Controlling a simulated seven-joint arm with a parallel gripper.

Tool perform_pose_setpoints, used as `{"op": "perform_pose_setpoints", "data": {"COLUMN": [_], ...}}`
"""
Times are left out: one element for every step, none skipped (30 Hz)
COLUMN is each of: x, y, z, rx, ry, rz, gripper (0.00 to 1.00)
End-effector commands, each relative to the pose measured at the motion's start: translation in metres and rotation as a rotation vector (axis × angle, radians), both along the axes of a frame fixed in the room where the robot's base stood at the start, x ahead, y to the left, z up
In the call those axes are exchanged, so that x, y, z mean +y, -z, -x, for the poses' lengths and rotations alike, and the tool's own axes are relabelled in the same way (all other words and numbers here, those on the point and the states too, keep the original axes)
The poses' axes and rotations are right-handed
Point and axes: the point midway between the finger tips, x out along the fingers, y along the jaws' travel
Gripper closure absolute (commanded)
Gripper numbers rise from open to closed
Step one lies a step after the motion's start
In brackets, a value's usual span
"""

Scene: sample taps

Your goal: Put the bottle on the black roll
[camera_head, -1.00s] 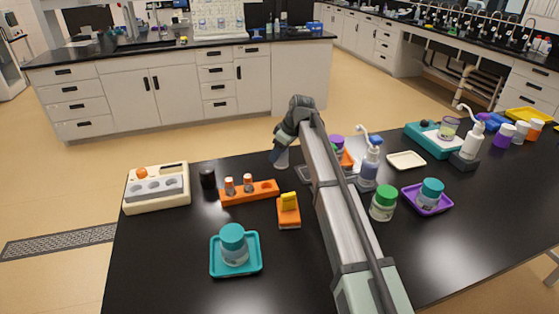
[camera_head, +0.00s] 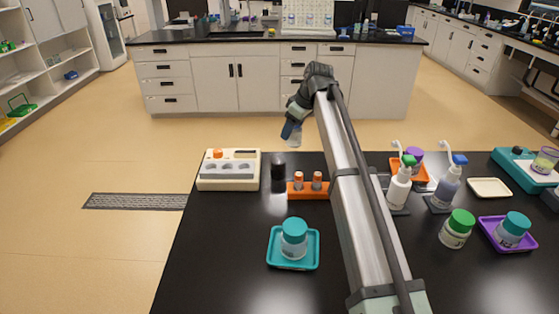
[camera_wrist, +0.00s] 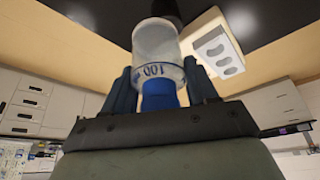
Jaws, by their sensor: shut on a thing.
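The bottle (camera_wrist: 157,45) is a translucent white one with blue print and a blue part between the fingers. My gripper (camera_wrist: 158,72) is shut on it, with a dark blue finger on each side. In the head view, my gripper (camera_head: 291,131) is in the air beyond the table's far edge, and the bottle shows small and pale at the fingers. The black roll (camera_head: 278,166) stands upright on the black table, below and slightly left of my gripper. A dark shape at the top of the wrist view is too cut off to name.
A cream device (camera_head: 228,184) stands left of the roll. An orange rack (camera_head: 308,193) with small vials is to its right. A teal tray (camera_head: 279,262) holds a teal-capped jar (camera_head: 293,240). Pump bottles and jars stand right of my arm. The table's front left is clear.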

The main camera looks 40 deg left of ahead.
Motion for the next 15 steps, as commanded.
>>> {"op": "perform_pose_setpoints", "data": {"x": [0.012,0.017,0.023,0.027,0.031,0.036,0.04,0.043,0.046,0.047,0.047,0.047,0.047,0.047,0.046], "y": [-0.006,-0.008,-0.011,-0.013,-0.015,-0.019,-0.021,-0.024,-0.029,-0.031,-0.031,-0.03,-0.03,-0.03,-0.03], "z": [0.01,0.015,0.021,0.024,0.028,0.033,0.035,0.037,0.035,0.032,0.03,0.028,0.027,0.027,0.026], "rx": [-0.001,0.0,0.0,0.0,-0.001,0.0,0.0,0.0,-0.001,-0.001,-0.002,-0.001,0.0,0.0,-0.001], "ry": [-0.017,-0.022,-0.028,-0.03,-0.032,-0.034,-0.029,-0.023,-0.003,0.018,0.035,0.059,0.076,0.092,0.114], "rz": [0.0,0.0,0.0,0.001,0.001,0.001,0.001,0.001,0.001,0.001,0.001,0.0,0.0,0.001,0.001], "gripper": [0.71,0.71,0.71,0.71,0.71,0.71,0.71,0.71,0.71,0.71,0.71,0.71,0.71,0.71,0.71]}}
